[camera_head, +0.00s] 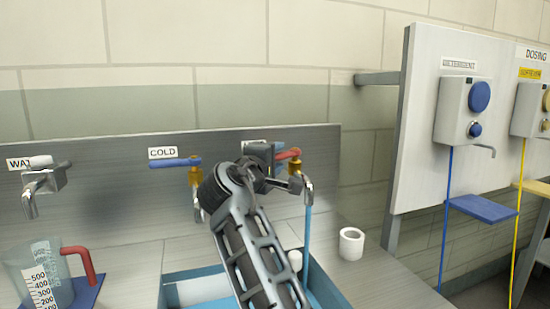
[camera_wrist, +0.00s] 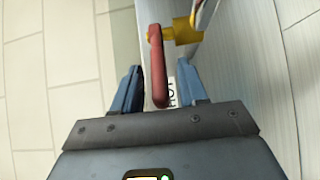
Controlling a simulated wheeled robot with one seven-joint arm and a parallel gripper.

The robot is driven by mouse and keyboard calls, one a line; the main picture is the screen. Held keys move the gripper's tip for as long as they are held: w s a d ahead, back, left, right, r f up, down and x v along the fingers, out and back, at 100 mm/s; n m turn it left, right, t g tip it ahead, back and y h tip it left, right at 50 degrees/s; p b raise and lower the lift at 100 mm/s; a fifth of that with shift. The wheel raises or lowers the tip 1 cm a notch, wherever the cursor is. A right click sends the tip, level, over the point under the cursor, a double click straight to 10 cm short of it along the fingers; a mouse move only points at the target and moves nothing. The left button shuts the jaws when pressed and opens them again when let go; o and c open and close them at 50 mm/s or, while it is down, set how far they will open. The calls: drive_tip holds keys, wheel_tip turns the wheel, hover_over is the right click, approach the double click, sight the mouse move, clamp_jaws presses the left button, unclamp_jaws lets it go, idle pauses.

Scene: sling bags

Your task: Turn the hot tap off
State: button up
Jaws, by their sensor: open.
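The hot tap (camera_head: 295,167) is brass with a red lever (camera_head: 288,154), on the back panel right of centre in the head view. A blue stream of water (camera_head: 307,235) runs down from its spout. My gripper (camera_head: 268,158) is at the lever's left and partly hides the tap and its label. In the wrist view the red lever (camera_wrist: 158,65) reaches down between the two blue fingers of my gripper (camera_wrist: 160,78). The fingers are open, with gaps on both sides of the lever. The HOT label (camera_wrist: 171,92) shows behind, partly covered.
The cold tap (camera_head: 195,175) with a blue lever stands to the left. A blue basin (camera_head: 175,294) lies below the taps. A measuring jug (camera_head: 40,275) stands at the left under another tap (camera_head: 42,185). A white roll (camera_head: 351,243) sits right of the basin.

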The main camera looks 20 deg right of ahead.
drive_tip(key=shift+c, duration=0.2)
clamp_jaws()
idle(0.5)
